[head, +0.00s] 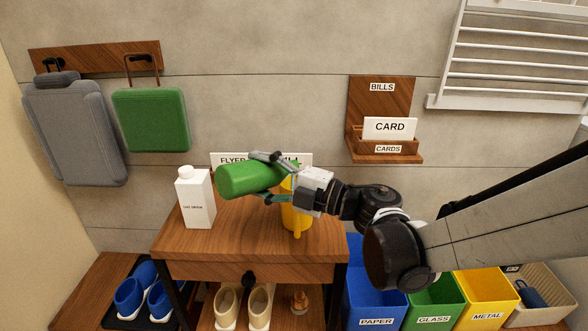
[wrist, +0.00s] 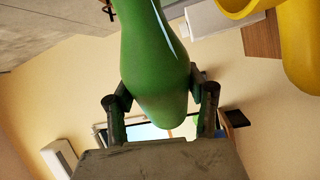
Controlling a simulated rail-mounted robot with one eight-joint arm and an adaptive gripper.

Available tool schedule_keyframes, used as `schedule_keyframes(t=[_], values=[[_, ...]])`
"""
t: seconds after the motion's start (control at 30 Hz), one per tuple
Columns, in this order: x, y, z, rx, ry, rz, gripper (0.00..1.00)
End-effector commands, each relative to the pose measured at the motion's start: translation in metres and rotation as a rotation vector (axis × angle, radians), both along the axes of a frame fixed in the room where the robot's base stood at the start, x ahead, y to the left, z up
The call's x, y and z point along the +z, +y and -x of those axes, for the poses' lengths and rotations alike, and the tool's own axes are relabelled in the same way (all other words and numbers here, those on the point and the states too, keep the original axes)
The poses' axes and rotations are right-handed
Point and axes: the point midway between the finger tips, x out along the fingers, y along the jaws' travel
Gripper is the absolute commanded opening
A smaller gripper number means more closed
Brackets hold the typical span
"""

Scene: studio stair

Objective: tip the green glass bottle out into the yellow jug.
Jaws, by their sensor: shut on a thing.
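The green glass bottle (head: 236,181) is held in the air above the wooden table, lying close to level. Its broad rounded end points left in the head view. It also fills the upper middle of the wrist view (wrist: 155,55). My gripper (head: 264,177) is shut on it, with one finger on each side. The yellow jug (head: 297,218) stands on the table below and behind my gripper, partly hidden by it. Part of the jug shows at the upper right of the wrist view (wrist: 300,45). The bottle's mouth is not clearly visible, nor is the jug's inside.
A white carton (head: 197,203) stands on the table (head: 245,240) left of the bottle. A labelled holder (head: 300,158) is behind my gripper, partly hidden. A card rack (head: 383,145) hangs on the wall. Blue, green and yellow bins (head: 434,308) stand at lower right.

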Motion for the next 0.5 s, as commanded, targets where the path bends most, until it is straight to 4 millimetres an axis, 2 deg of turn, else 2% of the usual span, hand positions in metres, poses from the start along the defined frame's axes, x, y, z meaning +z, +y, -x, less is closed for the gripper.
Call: schedule_keyframes(t=[0.5], values=[[0.005,-0.0013,-0.0014,0.0,0.033,-0.036,0.09]])
